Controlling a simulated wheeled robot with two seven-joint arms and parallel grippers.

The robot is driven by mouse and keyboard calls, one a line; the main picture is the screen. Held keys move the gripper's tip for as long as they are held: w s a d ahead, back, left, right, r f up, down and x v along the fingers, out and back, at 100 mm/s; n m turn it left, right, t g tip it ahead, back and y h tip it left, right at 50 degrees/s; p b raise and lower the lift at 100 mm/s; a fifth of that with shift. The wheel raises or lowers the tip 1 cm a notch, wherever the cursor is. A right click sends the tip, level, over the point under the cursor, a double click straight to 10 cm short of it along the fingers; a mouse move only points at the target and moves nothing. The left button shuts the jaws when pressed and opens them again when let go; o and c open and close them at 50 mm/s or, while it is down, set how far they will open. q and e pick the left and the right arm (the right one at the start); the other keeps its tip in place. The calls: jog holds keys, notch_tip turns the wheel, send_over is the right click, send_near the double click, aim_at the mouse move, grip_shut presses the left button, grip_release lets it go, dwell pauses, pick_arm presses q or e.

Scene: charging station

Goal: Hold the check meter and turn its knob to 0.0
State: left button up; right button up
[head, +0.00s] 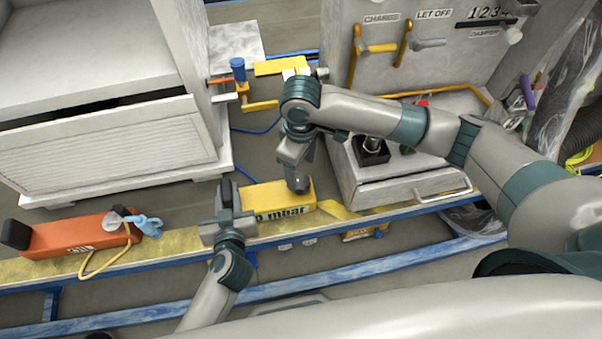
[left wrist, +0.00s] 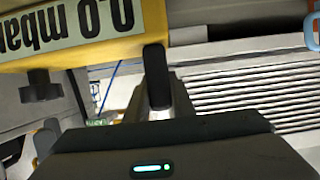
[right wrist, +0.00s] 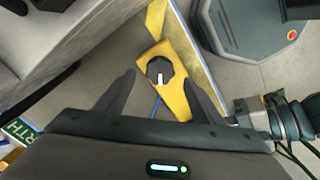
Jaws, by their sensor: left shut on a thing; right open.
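The yellow check meter (head: 251,197) lies across the wooden beam in the head view. My left gripper (head: 229,192) is shut on its left end. My right gripper (head: 298,182) is above the meter's right end. In the right wrist view its fingers are open on either side of the black knob (right wrist: 159,70), apart from it. A white pointer mark on the knob faces the bottom of the picture.
An orange tool (head: 75,238) with a blue clip and yellow cable lies on the beam (head: 190,240) at left. A grey cabinet (head: 115,150) stands behind it. A grey station panel (head: 455,65) with levers and a grey box with a handle (head: 405,185) stand at right.

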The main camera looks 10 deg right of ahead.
aim_at(301, 182)
notch_tip(301, 182, up, 7)
jog(key=shift+f, duration=0.15)
pick_arm(q)
jog(key=o, duration=1)
jog(key=v, duration=1.2)
jog(key=shift+s, duration=0.1)
pick_arm(e)
jog(key=shift+s+f, duration=0.1)
